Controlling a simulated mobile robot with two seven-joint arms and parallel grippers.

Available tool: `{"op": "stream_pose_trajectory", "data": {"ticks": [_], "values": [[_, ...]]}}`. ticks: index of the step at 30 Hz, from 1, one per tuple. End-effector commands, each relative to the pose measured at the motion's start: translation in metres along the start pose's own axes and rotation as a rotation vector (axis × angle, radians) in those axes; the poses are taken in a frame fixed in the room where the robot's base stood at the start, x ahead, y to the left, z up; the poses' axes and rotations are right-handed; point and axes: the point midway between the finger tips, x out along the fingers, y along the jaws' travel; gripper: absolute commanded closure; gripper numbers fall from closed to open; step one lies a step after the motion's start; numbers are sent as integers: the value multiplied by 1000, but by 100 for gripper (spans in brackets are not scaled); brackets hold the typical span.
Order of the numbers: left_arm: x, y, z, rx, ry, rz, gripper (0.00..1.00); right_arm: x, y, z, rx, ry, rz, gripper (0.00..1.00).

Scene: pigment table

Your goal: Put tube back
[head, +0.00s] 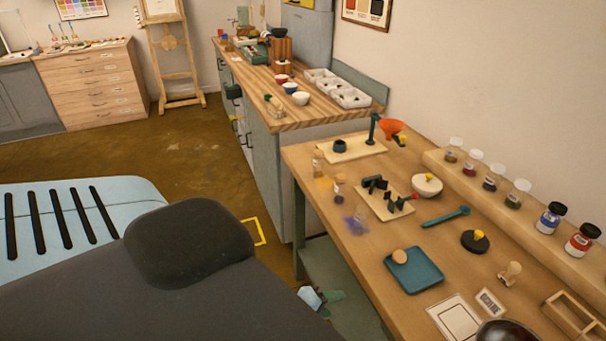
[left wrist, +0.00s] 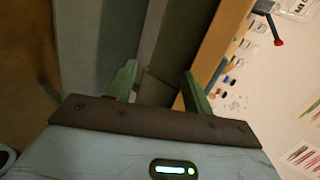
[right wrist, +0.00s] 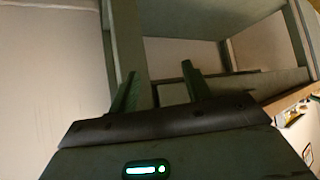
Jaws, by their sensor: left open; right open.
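Small corked glass tubes stand near the left edge of the wooden table in the head view: one with orange-brown contents (head: 318,163) and one with dark contents (head: 340,186). I cannot tell which is the task's tube. A pale board with dark upright holders (head: 378,205) lies right of them, a red-tipped piece on it. My left gripper (head: 332,302) is open and empty, low beside the table's near-left edge, apart from the tubes; its fingers also show in the left wrist view (left wrist: 160,80). My right gripper (right wrist: 158,75) is open and empty, facing grey-green furniture framing.
A teal tray (head: 428,277) holds a round tan piece. A white bowl (head: 427,186), teal spatula (head: 446,216) and black round dish (head: 475,245) lie nearby. A raised shelf (head: 432,158) carries several jars along the wall. Blue powder (head: 354,227) is spilled near the left edge.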

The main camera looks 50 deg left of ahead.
Motion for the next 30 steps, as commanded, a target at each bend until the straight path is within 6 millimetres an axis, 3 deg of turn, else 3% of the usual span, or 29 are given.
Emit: {"op": "stream_pose_trajectory", "data": {"ticks": [3,9,15,21,30], "values": [[-12,40,-28,-392,-4,43,49,0,0,0,0,0,0,51],[-38,96,-67,-1029,-63,100,49,0,0,0,0,0,0,51],[-60,130,-91,-1460,-138,119,49,0,0,0,0,0,-1,51],[-67,140,-98,-1598,-166,120,49,0,0,0,0,1,-1,51],[-67,140,-98,-1598,-166,120,49,0,-1,0,1,0,-1,51]]}}
